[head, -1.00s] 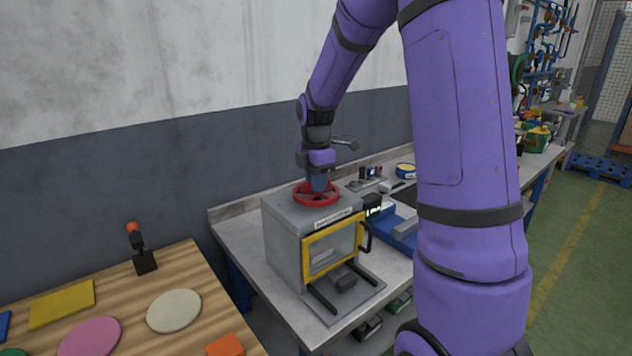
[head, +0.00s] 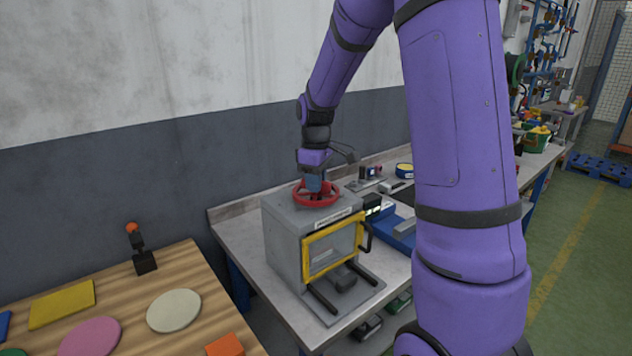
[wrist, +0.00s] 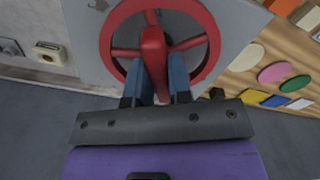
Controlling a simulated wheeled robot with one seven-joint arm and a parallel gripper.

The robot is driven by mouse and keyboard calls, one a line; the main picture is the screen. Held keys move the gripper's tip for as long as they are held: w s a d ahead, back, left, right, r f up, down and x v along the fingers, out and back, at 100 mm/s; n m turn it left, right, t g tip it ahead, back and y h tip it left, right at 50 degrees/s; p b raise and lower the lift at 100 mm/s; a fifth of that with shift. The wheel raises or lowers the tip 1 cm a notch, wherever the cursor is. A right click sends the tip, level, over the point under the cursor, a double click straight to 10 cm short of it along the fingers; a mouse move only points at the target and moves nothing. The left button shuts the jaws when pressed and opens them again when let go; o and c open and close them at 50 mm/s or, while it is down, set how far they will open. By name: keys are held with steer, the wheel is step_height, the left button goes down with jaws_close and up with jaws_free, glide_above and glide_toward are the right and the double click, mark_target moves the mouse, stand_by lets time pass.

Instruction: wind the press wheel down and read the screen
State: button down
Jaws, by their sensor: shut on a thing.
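The red press wheel (head: 316,194) lies flat on top of the grey press (head: 283,235), which has a yellow-framed window door on its front. My gripper (head: 313,187) points down onto the wheel from above. In the wrist view, my gripper's two blue fingers (wrist: 162,85) are shut on a thick red part of the wheel (wrist: 203,30), one finger on each side. A small dark screen (head: 373,204) with lit marks stands just right of the press; its reading is too small to make out.
The press stands on a grey workbench (head: 235,225) against the wall. A blue item (head: 402,233) lies to its right. At the left, a wooden table (head: 115,285) carries flat coloured pieces and a black stand with an orange ball (head: 138,245).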

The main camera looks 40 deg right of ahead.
steer(key=m, duration=2.2)
steer(key=shift+m, duration=0.4)
steer(key=c, duration=1)
jaws_free()
steer(key=shift+c, duration=0.2)
steer(key=shift+r, duration=0.15)
step_height(320, 180, up, 11)
steer(key=shift+f, duration=0.2)
